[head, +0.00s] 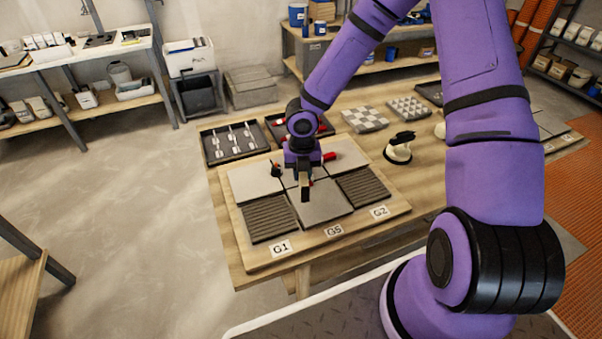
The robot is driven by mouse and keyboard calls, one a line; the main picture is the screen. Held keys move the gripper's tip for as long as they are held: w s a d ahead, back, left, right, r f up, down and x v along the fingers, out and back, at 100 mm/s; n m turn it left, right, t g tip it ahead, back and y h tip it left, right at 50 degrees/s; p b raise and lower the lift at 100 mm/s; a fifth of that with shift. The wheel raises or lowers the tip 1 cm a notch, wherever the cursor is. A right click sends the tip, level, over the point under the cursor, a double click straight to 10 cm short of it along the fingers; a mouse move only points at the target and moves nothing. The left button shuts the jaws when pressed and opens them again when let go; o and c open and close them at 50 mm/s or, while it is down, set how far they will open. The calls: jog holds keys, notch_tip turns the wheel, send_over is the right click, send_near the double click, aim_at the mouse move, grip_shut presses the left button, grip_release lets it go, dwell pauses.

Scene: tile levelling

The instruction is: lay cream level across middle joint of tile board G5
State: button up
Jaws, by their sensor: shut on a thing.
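My gripper (303,176) is over the middle of the tile board (262,264), pointing down. It is shut on a narrow piece, tan above and dark at its lower end, which looks like the cream level (305,184) seen nearly end-on. Below the gripper is a plain grey tile (322,206), with a ribbed tile on the left (270,218) and another on the right (363,187). Paler tiles lie behind, partly hidden by my arm. I cannot tell whether the level touches the tiles.
A black knob-like piece (276,170) stands on the pale left tile. A red cylinder (330,156) lies behind my gripper. A cream tool with a black handle (399,148) stands right of the board. A dark tray (233,142) with several pale pieces lies at the back left.

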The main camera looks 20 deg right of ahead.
jog(key=n, duration=0.3)
jog(key=shift+s+a, duration=0.3)
jog(key=shift+s, duration=0.05)
jog(key=shift+f, duration=3.65)
jog(key=shift+f, duration=0.2)
jog(key=o, duration=1)
jog(key=shift+r, duration=0.1)
